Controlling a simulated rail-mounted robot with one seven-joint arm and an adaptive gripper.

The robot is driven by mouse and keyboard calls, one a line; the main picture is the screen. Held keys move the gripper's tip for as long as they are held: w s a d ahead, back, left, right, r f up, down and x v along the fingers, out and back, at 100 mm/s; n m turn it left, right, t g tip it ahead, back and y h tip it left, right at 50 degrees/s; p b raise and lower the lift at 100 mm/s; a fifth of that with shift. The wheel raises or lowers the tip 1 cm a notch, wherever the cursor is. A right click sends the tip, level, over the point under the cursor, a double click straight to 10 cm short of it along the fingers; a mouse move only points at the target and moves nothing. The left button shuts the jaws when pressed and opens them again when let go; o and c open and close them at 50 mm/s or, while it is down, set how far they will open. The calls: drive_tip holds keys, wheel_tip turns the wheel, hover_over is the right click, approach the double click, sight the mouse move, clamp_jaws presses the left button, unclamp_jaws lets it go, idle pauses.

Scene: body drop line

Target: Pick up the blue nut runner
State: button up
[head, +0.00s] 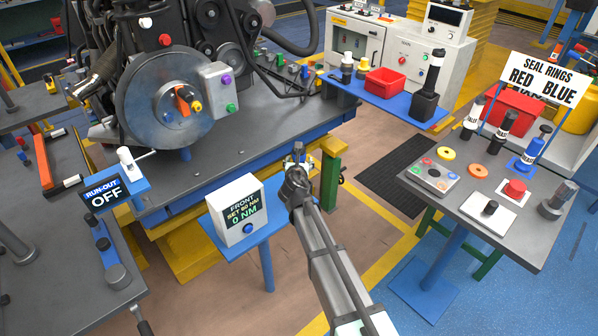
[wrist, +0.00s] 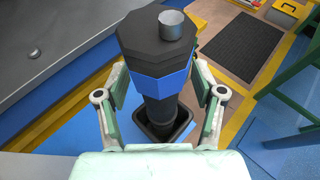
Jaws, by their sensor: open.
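In the wrist view a tool with a black many-sided body, a blue band (wrist: 160,89) and a silver tip stands upright in a black square holder (wrist: 181,130). It looks like the blue nut runner. My gripper (wrist: 160,92) is open, with one green-padded finger on each side of the tool. The pads are close to it, and I cannot tell whether they touch.
The grey engine bench (head: 290,140) is close on the left, with a green post (head: 331,180) beyond the gripper. A right-hand table (head: 450,205) holds rings, buttons and another blue-bodied tool (head: 532,150). A dark floor mat (head: 395,172) lies between them.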

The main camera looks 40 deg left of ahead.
clamp_jaws()
drive_tip(key=shift+r, duration=0.2)
wheel_tip(320, 180, up, 20)
drive_tip(key=shift+f, duration=0.15)
idle(0.4)
